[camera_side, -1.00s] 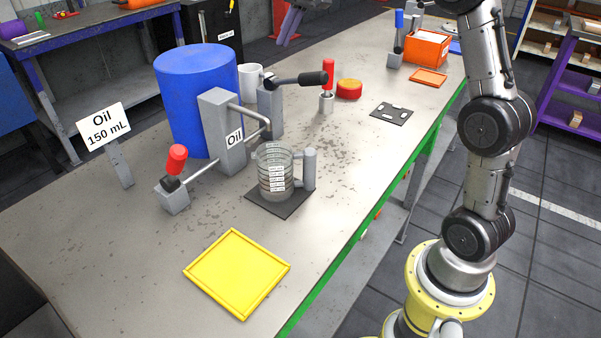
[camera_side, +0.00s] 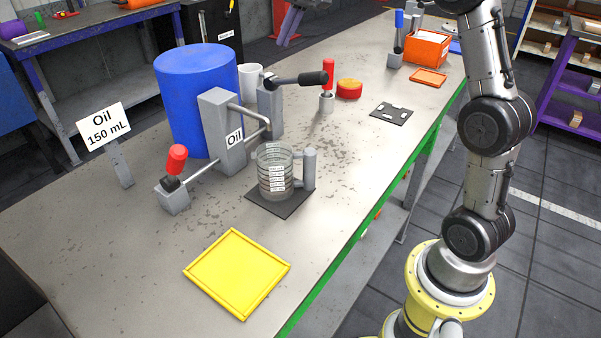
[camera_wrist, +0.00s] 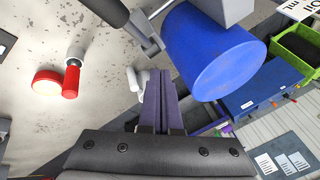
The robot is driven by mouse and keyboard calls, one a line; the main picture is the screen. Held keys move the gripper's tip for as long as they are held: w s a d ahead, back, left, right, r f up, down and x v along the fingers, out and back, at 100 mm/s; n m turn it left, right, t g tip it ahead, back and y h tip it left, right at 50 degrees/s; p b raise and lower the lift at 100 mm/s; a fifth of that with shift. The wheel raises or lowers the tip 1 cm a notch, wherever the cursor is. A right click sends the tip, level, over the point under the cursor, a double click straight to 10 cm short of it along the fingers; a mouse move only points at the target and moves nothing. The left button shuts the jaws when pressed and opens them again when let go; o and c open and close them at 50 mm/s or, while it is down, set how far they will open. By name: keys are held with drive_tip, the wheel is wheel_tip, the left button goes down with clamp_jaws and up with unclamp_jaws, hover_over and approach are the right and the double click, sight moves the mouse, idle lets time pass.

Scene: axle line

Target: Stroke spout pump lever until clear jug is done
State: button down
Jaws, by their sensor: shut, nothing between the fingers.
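The clear jug (camera_side: 274,180), with white graduation labels and a grey handle, stands upright on a dark square plate (camera_side: 286,208). The liquid level inside is too small to tell. A grey pump post marked "Oil" (camera_side: 216,112) stands behind it, with a pipe toward the jug. A black-handled lever (camera_side: 300,79) sticks out to the right from a second grey post (camera_side: 269,104); its dark handle (camera_wrist: 107,10) shows at the top of the wrist view. My gripper (camera_wrist: 163,75) is shut and empty, apart from the lever. In the side view, its fingers (camera_side: 287,28) show high behind the bench.
A blue drum (camera_side: 192,90) stands beside the posts. A red-handled valve (camera_side: 176,160) is at front left, near a sign reading "Oil 150 mL" (camera_side: 103,126). A white mug (camera_side: 251,80), red-handled stand (camera_side: 328,78), red button (camera_side: 349,89) and yellow tray (camera_side: 236,272) are on the bench.

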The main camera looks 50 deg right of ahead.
idle(0.3)
drive_tip(key=r, duration=0.1)
drive_tip(key=w+r, duration=0.1)
drive_tip(key=r, duration=0.1)
drive_tip(key=shift+w+r, duration=0.15)
drive_tip(key=shift+r, duration=0.15)
drive_tip(key=shift+f, duration=0.1)
hover_over(295, 80)
drive_tip(key=w, duration=0.1)
drive_tip(key=shift+w+d+f, duration=0.1)
drive_tip(key=shift+d+f, duration=0.05)
drive_tip(key=shift+f, duration=1.9)
drive_tip(key=shift+d+f, duration=0.15)
drive_tip(key=shift+f, duration=1.9)
drive_tip(key=shift+f, duration=0.35)
